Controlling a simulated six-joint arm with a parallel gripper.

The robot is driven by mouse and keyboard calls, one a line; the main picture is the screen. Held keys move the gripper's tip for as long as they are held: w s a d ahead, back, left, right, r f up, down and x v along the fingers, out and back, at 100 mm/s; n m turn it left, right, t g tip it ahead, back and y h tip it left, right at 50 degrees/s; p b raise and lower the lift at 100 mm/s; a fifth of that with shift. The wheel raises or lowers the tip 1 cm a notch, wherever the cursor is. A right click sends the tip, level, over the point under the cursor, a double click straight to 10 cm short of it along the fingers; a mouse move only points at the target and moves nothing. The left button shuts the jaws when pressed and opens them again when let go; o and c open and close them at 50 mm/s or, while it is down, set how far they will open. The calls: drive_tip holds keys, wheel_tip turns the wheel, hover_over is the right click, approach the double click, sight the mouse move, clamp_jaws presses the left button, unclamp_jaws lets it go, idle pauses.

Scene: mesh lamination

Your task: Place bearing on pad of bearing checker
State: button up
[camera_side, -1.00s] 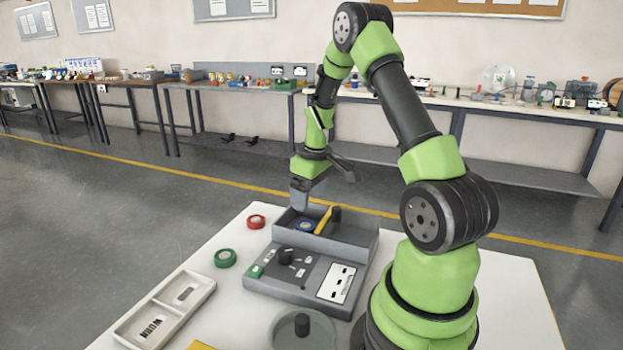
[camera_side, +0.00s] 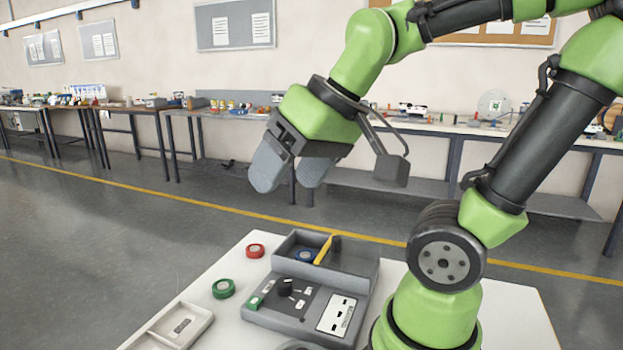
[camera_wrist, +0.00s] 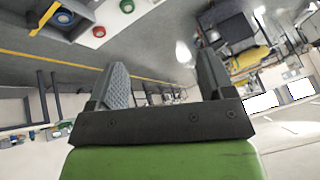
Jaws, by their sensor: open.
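The grey bearing checker (camera_side: 300,309) sits on the white table, with a walled bay at its back. A red ring (camera_side: 255,251) and a green ring (camera_side: 223,289) lie on the table left of the checker. My gripper (camera_side: 288,180) is raised well above the checker, with fingers apart and nothing between them (camera_wrist: 160,62).
A pale tray (camera_side: 186,328) stands at the front left, cut off by the frame. Part of a round grey dish (camera_side: 296,345) shows at the bottom edge. The air around my gripper is clear. Cluttered benches line the wall far behind.

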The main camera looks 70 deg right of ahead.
drive_tip(key=shift+t+y, duration=0.4)
drive_tip(key=shift+y, duration=0.1)
drive_tip(key=s+a, duration=0.2)
drive_tip(key=s, duration=0.1)
drive_tip(key=shift+s+a, duration=0.25)
drive_tip(key=shift+a, duration=0.05)
idle(0.4)
